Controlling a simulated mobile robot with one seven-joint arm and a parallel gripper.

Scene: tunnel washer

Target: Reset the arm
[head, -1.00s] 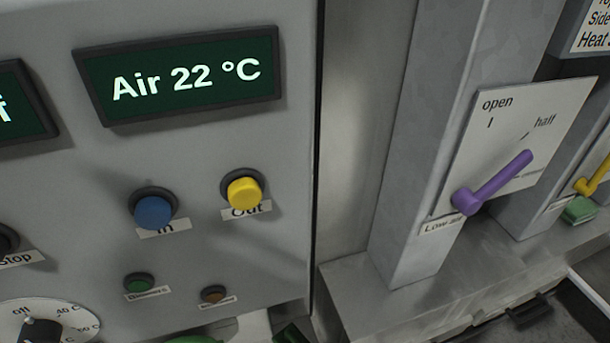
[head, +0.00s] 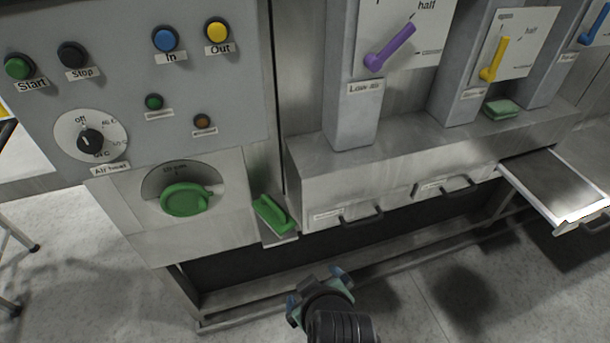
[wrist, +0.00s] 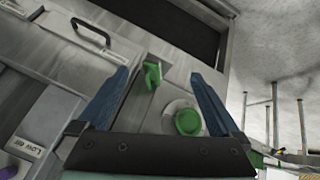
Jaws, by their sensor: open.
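My gripper (head: 322,284) is low in front of the machine in the head view, below the drawers and apart from everything. In the wrist view my gripper (wrist: 165,95) shows two blue fingers spread apart with nothing between them touching. Past the fingertips, the wrist view shows a green handle (wrist: 151,75) and a round green knob (wrist: 188,121) at a distance. In the head view the green handle (head: 271,213) is on a small ledge and the green knob (head: 186,199) is on the panel to its left.
The control panel (head: 130,120) carries several buttons and a dial (head: 89,141). Purple (head: 388,47) and yellow (head: 494,60) levers stand on posts. A drawer (head: 560,185) at the right is pulled out. A green block (head: 501,108) lies on the ledge. Floor in front is open.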

